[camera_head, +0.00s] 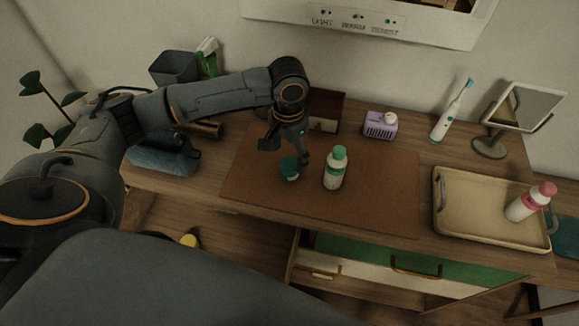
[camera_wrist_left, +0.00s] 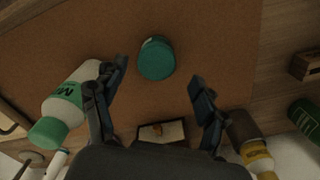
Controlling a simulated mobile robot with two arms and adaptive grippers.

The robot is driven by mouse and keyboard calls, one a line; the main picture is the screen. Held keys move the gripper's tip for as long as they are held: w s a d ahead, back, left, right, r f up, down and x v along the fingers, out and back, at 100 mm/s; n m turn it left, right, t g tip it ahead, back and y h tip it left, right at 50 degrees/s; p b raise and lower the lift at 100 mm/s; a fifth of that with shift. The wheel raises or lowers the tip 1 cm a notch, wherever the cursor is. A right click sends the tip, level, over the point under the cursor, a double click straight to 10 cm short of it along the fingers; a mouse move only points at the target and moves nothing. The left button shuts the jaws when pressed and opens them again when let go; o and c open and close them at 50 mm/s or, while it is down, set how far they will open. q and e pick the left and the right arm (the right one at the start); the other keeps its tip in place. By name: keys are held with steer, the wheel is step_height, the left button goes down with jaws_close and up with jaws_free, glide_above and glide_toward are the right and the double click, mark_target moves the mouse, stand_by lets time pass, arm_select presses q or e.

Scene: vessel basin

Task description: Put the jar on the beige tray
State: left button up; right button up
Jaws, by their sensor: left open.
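The jar (camera_head: 289,169) is small and round with a teal-green lid. It stands on the brown mat in the middle of the counter, left of a white bottle. In the left wrist view the jar (camera_wrist_left: 156,59) lies ahead, between and beyond the two fingertips. My left gripper (camera_head: 286,148) is open and empty, just above the jar, with its fingers spread; it also shows in the left wrist view (camera_wrist_left: 161,74). The beige tray (camera_head: 463,212) is at the right end of the counter. My right gripper is not in view.
A white bottle with a green cap (camera_head: 335,168) stands close right of the jar. A pink-capped bottle (camera_head: 530,202) is on the tray's right side. A purple box (camera_head: 380,125), toothbrush (camera_head: 450,112) and mirror (camera_head: 518,113) stand behind. The mat's right part (camera_head: 385,190) is clear.

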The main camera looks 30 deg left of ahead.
mark_target(290, 163)
arm_select(q)
steer(key=shift+s+d+f, duration=0.1)
steer(key=shift+f, duration=0.55)
step_height(290, 163, down, 4)
steer(key=shift+s+d+r+p, duration=0.1)
steer(key=shift+d+r+p, duration=0.1)
steer(key=shift+p, duration=0.45)
steer(key=shift+a+f, duration=0.1)
steer(key=shift+f, duration=0.25)
steer(key=c, duration=1.3)
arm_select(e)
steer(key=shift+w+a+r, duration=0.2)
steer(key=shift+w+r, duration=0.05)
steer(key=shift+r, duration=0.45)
arm_select(q)
steer(key=shift+r, duration=0.15)
